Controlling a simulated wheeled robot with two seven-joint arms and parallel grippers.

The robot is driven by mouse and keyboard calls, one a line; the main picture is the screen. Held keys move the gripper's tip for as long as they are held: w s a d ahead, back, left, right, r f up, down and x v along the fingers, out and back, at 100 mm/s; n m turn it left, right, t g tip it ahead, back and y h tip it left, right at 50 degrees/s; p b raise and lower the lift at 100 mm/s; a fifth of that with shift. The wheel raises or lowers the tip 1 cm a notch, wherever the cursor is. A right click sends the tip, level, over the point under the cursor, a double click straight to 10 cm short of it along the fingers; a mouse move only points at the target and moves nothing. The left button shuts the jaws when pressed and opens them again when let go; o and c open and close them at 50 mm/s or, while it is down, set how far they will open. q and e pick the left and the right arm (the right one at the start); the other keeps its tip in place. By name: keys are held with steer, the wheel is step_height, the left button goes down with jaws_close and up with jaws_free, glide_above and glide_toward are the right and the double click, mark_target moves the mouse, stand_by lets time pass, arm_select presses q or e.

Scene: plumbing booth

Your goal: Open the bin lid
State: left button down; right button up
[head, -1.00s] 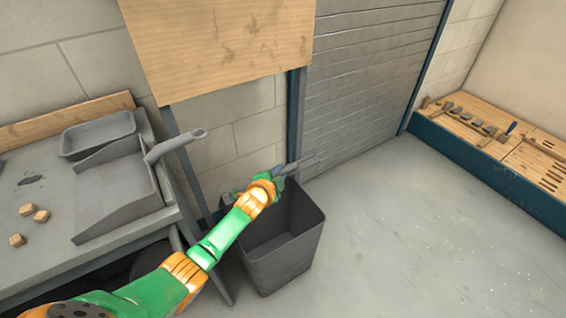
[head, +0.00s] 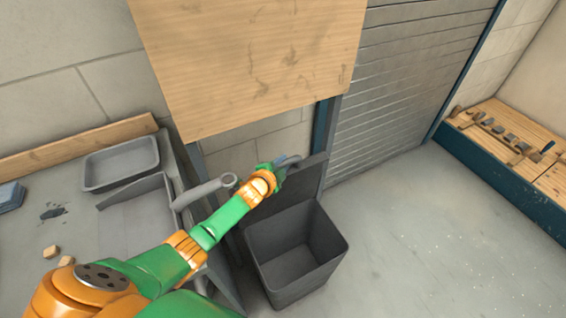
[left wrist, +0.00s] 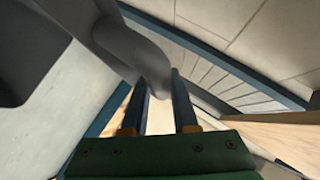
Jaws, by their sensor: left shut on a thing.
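The dark grey bin (head: 294,272) stands on the floor, and I can see into its empty inside. Its grey lid (head: 304,183) stands raised, roughly upright, at the bin's back edge. My left gripper (head: 283,168) is at the lid's upper edge and shut on the lid's curved handle (head: 291,159). In the left wrist view, the two fingers (left wrist: 160,92) reach to the grey handle (left wrist: 140,52), with the lid at the upper left. The hand hides part of the lid and handle. My right gripper is not in view.
A grey workbench (head: 85,225) stands on the left with a tray (head: 121,163), a dustpan (head: 140,210) and small wooden blocks. A wooden board (head: 250,65) hangs above. Open floor (head: 430,240) lies to the right of the bin.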

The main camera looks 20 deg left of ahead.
arm_select(q)
steer(key=shift+r, duration=0.1)
steer(key=c, duration=0.7)
jaws_free()
steer(key=p+v, duration=0.2)
steer(key=v, duration=0.4)
steer(key=shift+s+r+p, duration=0.15)
steer(key=shift+p, duration=0.2)
steer(key=shift+s+r, duration=0.15)
steer(key=shift+s, duration=0.25)
